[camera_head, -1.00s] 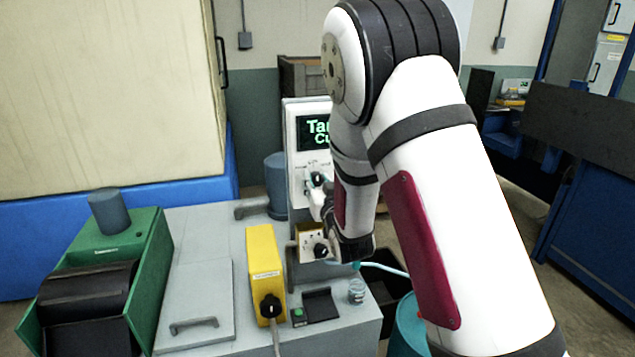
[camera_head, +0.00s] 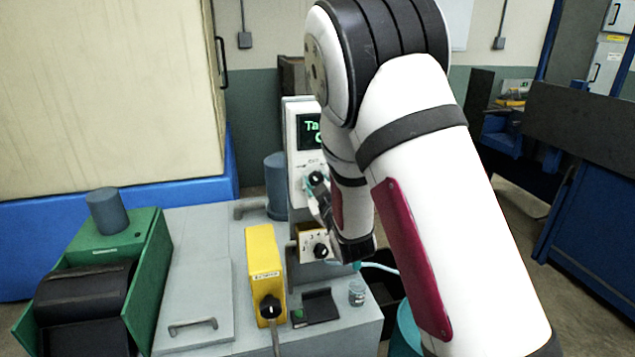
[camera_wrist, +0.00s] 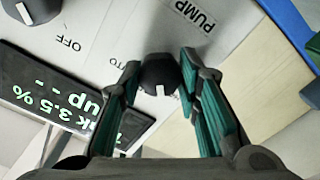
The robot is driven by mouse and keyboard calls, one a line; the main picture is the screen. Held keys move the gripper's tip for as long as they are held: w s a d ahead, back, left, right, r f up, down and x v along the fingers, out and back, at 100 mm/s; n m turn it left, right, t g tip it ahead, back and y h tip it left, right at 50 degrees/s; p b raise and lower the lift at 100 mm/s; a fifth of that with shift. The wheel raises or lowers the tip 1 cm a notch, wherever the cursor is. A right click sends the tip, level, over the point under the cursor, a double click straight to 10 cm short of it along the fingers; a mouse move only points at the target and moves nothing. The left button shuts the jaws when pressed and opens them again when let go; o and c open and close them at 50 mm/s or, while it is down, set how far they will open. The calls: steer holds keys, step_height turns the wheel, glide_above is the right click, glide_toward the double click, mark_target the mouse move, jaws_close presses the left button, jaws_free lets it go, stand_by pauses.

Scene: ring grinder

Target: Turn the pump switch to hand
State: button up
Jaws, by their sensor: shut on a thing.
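The pump switch is a black round knob (camera_wrist: 160,73) with a white pointer mark, next to the printed word PUMP in the wrist view. It also shows on the white control panel (camera_head: 302,170) in the head view, as a dark knob (camera_head: 317,177) below the screen. My gripper (camera_wrist: 161,82) has its teal-padded fingers on both sides of the knob, shut on it. In the wrist view the pointer mark faces down, towards my palm. The word HAND is not readable. My gripper is partly hidden behind my arm in the head view.
A second black knob (camera_wrist: 30,8) sits near the word OFF. The screen (camera_wrist: 60,100) with green text is close to my fingers. Below the panel is a numbered dial box (camera_head: 313,240). A yellow box (camera_head: 264,262) and a small jar (camera_head: 357,294) stand on the bench.

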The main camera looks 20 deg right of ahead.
steer(key=shift+n, duration=1.6)
steer(key=o, duration=1.1)
steer(key=shift+o, duration=0.2)
steer(key=shift+s, duration=0.1)
steer(key=s, duration=0.7)
steer(key=shift+s, duration=0.15)
